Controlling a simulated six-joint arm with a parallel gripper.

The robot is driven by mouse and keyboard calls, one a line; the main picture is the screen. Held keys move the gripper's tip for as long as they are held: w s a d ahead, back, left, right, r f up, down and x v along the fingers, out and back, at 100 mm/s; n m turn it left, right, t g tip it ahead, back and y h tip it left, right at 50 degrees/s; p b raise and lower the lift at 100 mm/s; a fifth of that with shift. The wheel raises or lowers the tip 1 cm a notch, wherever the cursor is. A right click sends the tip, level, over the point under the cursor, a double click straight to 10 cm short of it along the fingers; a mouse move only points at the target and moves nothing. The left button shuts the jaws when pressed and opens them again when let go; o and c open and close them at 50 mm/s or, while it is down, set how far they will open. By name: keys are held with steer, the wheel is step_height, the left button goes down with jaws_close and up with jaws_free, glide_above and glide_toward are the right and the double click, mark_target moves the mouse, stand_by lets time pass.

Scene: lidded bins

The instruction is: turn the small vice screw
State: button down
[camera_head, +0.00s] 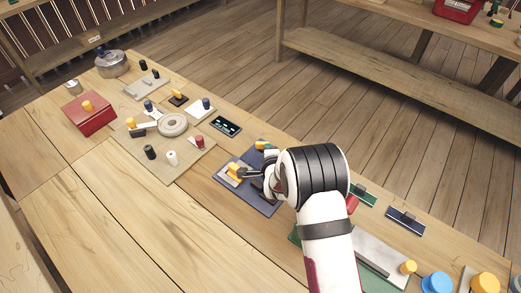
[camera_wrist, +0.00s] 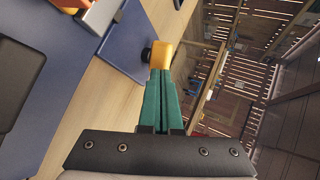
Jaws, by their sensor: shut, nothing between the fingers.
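A dark blue plate (camera_head: 262,204) lies on the bench in the head view, with a yellow part and grey metal (camera_head: 234,171) on it, partly behind my gripper. In the wrist view my gripper (camera_wrist: 160,76) has its two teal fingers pressed together with nothing between them. A yellow knob (camera_wrist: 161,54) with a black end is right at the fingertips; I cannot tell whether they touch it. The blue plate (camera_wrist: 62,100) fills the left of the wrist view, with a yellow and grey metal piece (camera_wrist: 98,14) at the top. I cannot tell which part is the vice screw.
A red box (camera_head: 88,113), a board with a round grey disc (camera_head: 173,124) and several coloured knobs stand to the left. A small dark panel (camera_head: 225,127) lies above the plate. Blue (camera_head: 437,282) and yellow (camera_head: 485,285) knobs are at lower right. The bench's front left is clear.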

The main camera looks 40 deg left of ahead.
steer(key=n+g+y, duration=0.1)
steer(key=w+n+g, duration=0.1)
steer(key=n, duration=0.1)
steer(key=n+g+y, duration=0.1)
steer(key=shift+w+d+g+y, duration=0.3)
steer(key=shift+w+g, duration=0.05)
steer(key=shift+g, duration=0.05)
steer(key=shift+w+a+n, duration=0.1)
steer(key=shift+w+n, duration=0.1)
steer(key=shift+n, duration=0.1)
steer(key=shift+w+a, duration=0.1)
steer(key=shift+w, duration=0.45)
